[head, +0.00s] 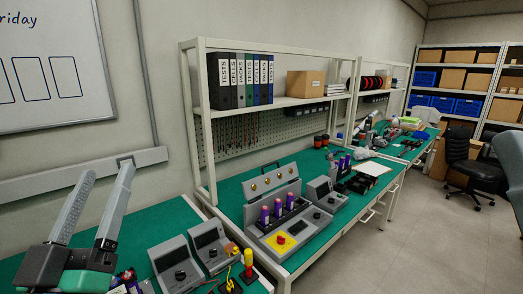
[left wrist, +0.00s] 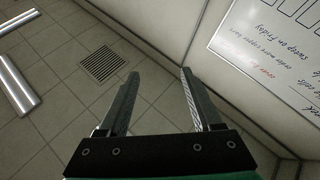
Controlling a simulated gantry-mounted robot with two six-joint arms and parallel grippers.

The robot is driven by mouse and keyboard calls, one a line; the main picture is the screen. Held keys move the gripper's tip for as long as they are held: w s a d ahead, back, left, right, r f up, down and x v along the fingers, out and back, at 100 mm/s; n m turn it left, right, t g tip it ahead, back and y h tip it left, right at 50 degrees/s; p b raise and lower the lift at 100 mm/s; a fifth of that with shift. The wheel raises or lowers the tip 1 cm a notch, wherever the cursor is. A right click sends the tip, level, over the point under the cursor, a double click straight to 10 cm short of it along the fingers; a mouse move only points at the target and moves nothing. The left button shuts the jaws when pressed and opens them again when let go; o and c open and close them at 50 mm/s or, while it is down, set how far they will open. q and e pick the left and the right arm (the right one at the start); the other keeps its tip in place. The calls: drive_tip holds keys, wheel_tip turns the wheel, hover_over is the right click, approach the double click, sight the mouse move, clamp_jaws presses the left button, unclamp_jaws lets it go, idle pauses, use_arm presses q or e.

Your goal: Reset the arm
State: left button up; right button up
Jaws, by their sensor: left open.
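My left gripper (head: 107,200) shows at the lower left of the head view, with its two grey fingers pointing up and apart. It is open, with nothing between the fingers. It is raised in front of the wall, above the near end of the green bench. In the left wrist view the left gripper (left wrist: 157,80) is open and empty over the tiled floor and the foot of the wall. My right gripper is not in view. No copper busbar can be made out with certainty.
A grey test station (head: 283,232) with purple cylinders stands on the green bench (head: 228,197). Grey meter boxes (head: 175,262) sit near my left gripper. A shelf (head: 275,104) with binders is above the bench. A whiteboard (head: 60,55) hangs on the wall. The floor (head: 420,235) at right is mostly clear.

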use_arm(q)
drive_tip(key=s+d+r+m+t+h, duration=0.3)
drive_tip(key=s+d+r+m+h, duration=0.2)
drive_tip(key=s+r, duration=0.5)
wheel_tip(320, 180, up, 36)
drive_tip(key=p, duration=3.8)
drive_tip(key=shift+s+a+r, duration=0.2)
drive_tip(key=shift+s+r, duration=0.05)
